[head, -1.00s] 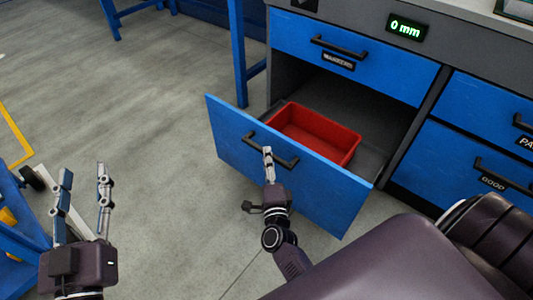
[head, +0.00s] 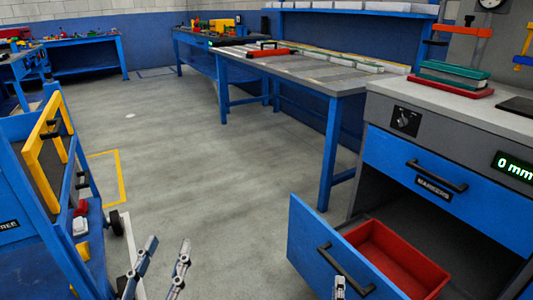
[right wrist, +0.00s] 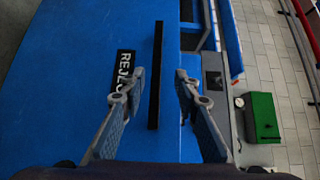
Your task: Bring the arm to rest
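The pulled-out blue drawer (head: 308,245) holds a red bin and has a black handle (head: 345,270) on its front. My right gripper (head: 339,283) is at the bottom edge of the head view, just in front of this handle. In the right wrist view the right gripper (right wrist: 160,80) is open, with the dark handle bar (right wrist: 156,105) between its fingers and a gap on both sides. A partly hidden label (right wrist: 122,72) is beside it. My left gripper (head: 166,248) is open and empty above the floor, at the lower left.
A blue cart (head: 30,255) with yellow parts stands at the left, close to my left gripper. The counter cabinet (head: 385,100) is at the right, with a shut markers drawer (head: 440,175). A blue workbench (head: 330,85) stands behind. The middle floor is clear.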

